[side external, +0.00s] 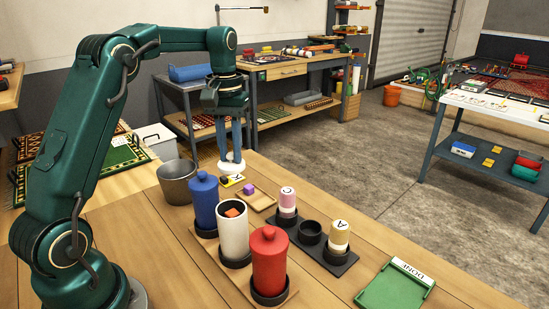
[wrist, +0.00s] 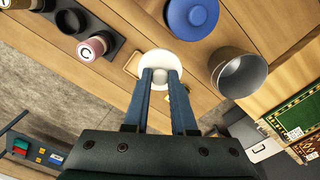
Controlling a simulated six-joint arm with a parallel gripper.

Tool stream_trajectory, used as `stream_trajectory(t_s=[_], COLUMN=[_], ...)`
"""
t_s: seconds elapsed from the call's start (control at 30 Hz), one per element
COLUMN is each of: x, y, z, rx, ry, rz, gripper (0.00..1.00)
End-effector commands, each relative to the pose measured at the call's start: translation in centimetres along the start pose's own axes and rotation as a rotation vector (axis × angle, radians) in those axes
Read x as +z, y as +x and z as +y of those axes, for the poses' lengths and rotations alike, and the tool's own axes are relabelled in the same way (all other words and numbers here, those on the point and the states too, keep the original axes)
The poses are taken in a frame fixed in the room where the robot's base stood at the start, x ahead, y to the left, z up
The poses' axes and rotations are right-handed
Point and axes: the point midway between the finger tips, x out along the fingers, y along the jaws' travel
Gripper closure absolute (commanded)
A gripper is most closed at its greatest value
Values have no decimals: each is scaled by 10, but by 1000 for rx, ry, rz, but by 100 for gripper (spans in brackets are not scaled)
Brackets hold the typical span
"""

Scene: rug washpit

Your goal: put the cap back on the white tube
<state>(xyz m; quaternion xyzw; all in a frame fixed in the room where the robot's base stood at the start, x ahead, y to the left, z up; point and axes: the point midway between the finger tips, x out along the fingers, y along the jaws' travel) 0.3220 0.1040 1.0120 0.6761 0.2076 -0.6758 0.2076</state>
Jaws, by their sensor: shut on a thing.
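The white tube (side external: 233,238) stands upright and open in the middle of a three-place wooden stand, with something orange inside its mouth. My gripper (side external: 231,152) points down behind the stand, past the blue tube. It is shut on the knob of the white cap (side external: 230,168), a round disc held roughly level. In the wrist view the cap (wrist: 160,62) sits between the fingertips (wrist: 160,76). The cap is apart from the white tube, which I cannot make out in the wrist view. My fingers partly hide the cap's knob.
The capped blue tube (side external: 204,203) and capped red tube (side external: 269,265) flank the white tube. A grey bucket (side external: 176,183) stands left of the cap. A purple cube (side external: 248,190), a dark rack (side external: 345,262) with two bottles, and a green DONE tray (side external: 395,293) are nearby.

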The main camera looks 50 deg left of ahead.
Motion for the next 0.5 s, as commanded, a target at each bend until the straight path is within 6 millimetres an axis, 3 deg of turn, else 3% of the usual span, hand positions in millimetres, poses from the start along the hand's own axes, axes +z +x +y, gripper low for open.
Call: stream_trajectory(t_s=[0.1,0.2,0.33,0.5], x=[38,66,95,117], y=[-22,-31,-36,-34], z=[31,43,49,47], rx=[1,0,0,0], ry=[185,315,447,556], rz=[5,3,0,-1], gripper=[100,100,100,100])
